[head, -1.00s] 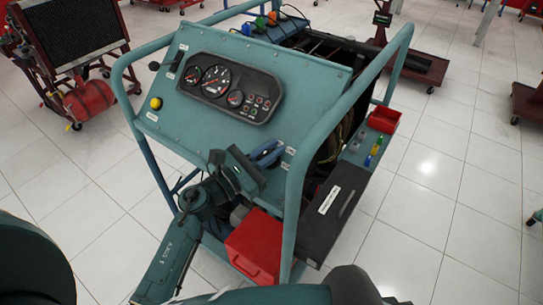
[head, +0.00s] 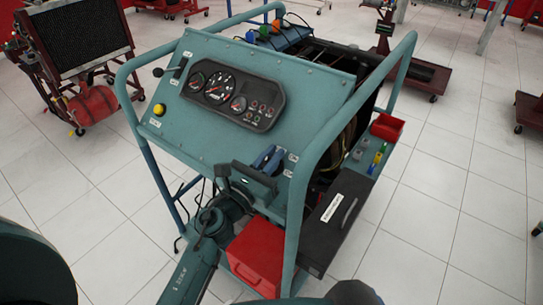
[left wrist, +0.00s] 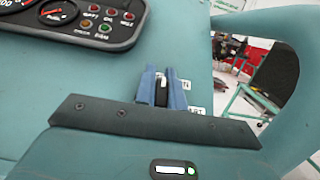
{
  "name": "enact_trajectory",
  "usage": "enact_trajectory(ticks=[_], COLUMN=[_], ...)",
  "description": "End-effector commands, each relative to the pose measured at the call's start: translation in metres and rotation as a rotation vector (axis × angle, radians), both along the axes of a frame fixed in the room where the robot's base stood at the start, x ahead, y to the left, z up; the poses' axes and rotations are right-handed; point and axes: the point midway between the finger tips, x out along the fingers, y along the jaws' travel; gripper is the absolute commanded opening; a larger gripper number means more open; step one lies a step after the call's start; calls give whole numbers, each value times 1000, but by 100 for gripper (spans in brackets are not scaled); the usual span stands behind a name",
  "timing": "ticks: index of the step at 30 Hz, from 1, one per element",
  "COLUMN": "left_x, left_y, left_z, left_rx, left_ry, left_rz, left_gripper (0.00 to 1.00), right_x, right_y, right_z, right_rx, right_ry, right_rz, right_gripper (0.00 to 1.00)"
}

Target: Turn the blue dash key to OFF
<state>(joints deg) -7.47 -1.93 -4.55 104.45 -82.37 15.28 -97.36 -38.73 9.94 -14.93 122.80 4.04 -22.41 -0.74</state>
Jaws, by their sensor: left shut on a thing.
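The dash key (left wrist: 162,92) shows in the left wrist view as a small dark piece with a pale mark, between two blue fingers. My left gripper (left wrist: 161,88) is shut on it, close against the teal dash panel. In the head view the left gripper (head: 267,159) reaches the panel's lower right part, and its fingers and palm hide the key. Small white labels (left wrist: 186,85) sit just right of the fingers; their lettering is too small to read surely. The key's exact position cannot be told. My right gripper is not in view.
The gauge cluster (head: 235,92) is above and left of the gripper. A teal tube frame (head: 312,180) rises just right of it. A red box (head: 257,255) and a black case (head: 335,215) sit below. A yellow knob (head: 159,109) is at the panel's left.

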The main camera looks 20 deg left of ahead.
Motion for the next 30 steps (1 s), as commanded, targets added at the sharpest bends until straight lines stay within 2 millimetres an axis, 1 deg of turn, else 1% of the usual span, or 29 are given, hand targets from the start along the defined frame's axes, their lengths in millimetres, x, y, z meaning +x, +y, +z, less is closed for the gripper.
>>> enact_trajectory(ticks=[3, 4, 11, 18, 22, 26, 30], left_x=[0, 0, 0, 0, -8, -29, -59], left_y=[0, 0, 0, 0, 3, 10, 21], left_z=[-1, -1, -1, 0, -4, -9, -17], left_rx=[-2, -2, -2, -1, 0, 1, 0], left_ry=[3, 3, 2, 0, 1, 3, 4], left_rz=[0, 0, 0, 0, 0, 0, 1], left_gripper=[0, 13, 32, 33, 33, 33, 33], right_x=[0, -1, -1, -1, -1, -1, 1], right_y=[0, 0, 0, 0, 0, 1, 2], right_z=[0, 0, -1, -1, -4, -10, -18], right_rx=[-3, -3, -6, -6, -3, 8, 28], right_ry=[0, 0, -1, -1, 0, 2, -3], right_rz=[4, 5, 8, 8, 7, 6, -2], right_gripper=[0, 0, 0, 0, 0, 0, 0])
